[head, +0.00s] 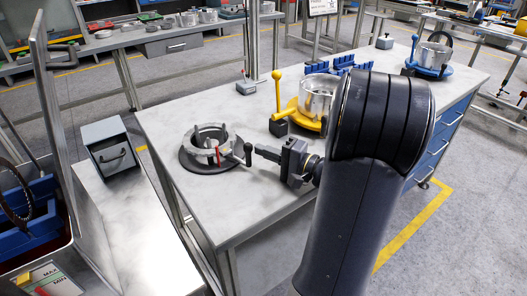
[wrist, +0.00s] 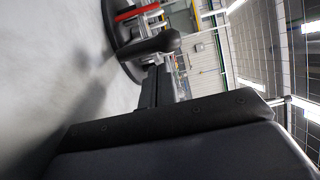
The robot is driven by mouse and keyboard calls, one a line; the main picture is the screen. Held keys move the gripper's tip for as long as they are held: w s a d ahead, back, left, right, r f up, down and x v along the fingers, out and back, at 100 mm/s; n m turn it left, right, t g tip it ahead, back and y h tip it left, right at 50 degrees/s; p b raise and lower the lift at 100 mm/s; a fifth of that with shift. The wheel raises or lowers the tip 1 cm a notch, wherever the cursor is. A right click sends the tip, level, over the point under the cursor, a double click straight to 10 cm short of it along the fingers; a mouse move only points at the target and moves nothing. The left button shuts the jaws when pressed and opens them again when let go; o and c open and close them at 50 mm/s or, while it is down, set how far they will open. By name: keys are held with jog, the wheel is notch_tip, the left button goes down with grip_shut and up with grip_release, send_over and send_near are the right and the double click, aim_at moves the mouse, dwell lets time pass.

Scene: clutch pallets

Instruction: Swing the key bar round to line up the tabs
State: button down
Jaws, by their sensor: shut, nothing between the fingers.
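The clutch fixture (head: 196,157) sits on the bench, a metal ring with upright tabs on a dark round base. A red mark (head: 217,155) shows at its front; in the wrist view it is a red strip (wrist: 137,12). The key bar (head: 240,152) sticks out to the right of the ring and ends in a dark knob; it crosses the top of the wrist view (wrist: 150,46). My gripper (head: 258,149) is shut and empty, just right of the bar's dark end. In the wrist view my fingers (wrist: 154,75) point at the bar; I cannot tell whether they touch.
A yellow fixture (head: 292,112) with a metal cup and upright yellow lever stands behind my gripper. Blue blocks (head: 340,67) and a blue fixture (head: 430,68) stand farther back. A grey box (head: 109,150) is left of the bench. The bench front is clear.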

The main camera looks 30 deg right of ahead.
jog(key=shift+s+a, duration=0.15)
jog(key=shift+a, duration=0.2)
